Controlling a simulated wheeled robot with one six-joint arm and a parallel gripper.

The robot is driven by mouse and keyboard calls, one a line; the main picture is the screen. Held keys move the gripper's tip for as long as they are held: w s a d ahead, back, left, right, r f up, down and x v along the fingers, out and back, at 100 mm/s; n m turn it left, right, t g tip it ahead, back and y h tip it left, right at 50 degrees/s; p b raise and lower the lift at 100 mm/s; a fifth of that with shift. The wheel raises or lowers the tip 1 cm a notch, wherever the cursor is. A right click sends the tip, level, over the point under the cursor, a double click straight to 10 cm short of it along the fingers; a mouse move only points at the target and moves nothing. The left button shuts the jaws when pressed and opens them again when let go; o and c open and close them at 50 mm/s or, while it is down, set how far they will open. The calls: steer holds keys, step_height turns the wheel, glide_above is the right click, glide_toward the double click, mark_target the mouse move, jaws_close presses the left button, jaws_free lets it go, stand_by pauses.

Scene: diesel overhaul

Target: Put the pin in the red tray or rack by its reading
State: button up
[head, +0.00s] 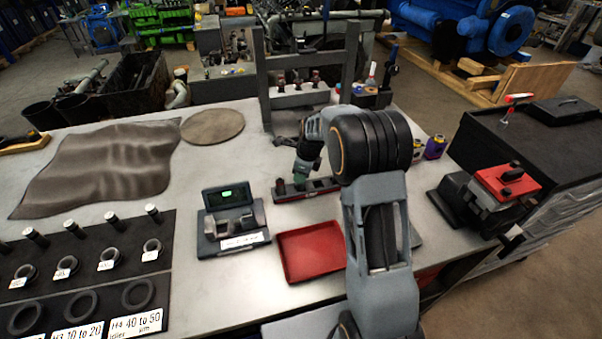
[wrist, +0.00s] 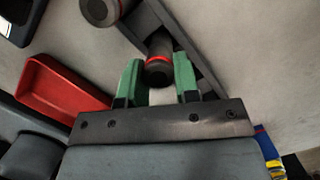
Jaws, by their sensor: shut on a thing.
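My gripper (head: 300,179) is at the low rack (head: 322,190), a dark bar with a reddish front. In the wrist view its green fingers (wrist: 158,82) are shut on a dark pin (wrist: 158,50) with a red band. The held pin is at the rack; whether it is seated in it I cannot tell. Another dark pin (head: 281,187) stands at the rack's left end, and it shows at the top of the wrist view (wrist: 100,10). The empty red tray (head: 312,251) lies in front of the rack. The gauge (head: 232,220) has a lit green display; its reading is too small to read.
A black board (head: 90,258) with several pins, rings and labels lies at the left. A dark mat (head: 100,165) and a round disc (head: 212,126) lie behind. A grey frame (head: 262,90) stands behind the rack. A red-topped vise (head: 505,185) is at the right.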

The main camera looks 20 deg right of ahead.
steer(key=shift+f, duration=0.5)
stand_by(0.5)
steer(key=o, duration=1.4)
steer(key=shift+w+a+p+v, duration=0.15)
steer(key=shift+a+p+v, duration=0.1)
steer(key=shift+p+v, duration=0.9)
steer(key=shift+w+a+p+v, duration=0.1)
steer(key=shift+a+p+v, duration=0.1)
steer(key=shift+p+v, duration=1)
steer(key=shift+w+a+p+v, duration=0.2)
steer(key=shift+p+v, duration=0.45)
steer(key=shift+v, duration=0.95)
steer(key=shift+s+r, duration=0.1)
steer(key=shift+r, duration=0.1)
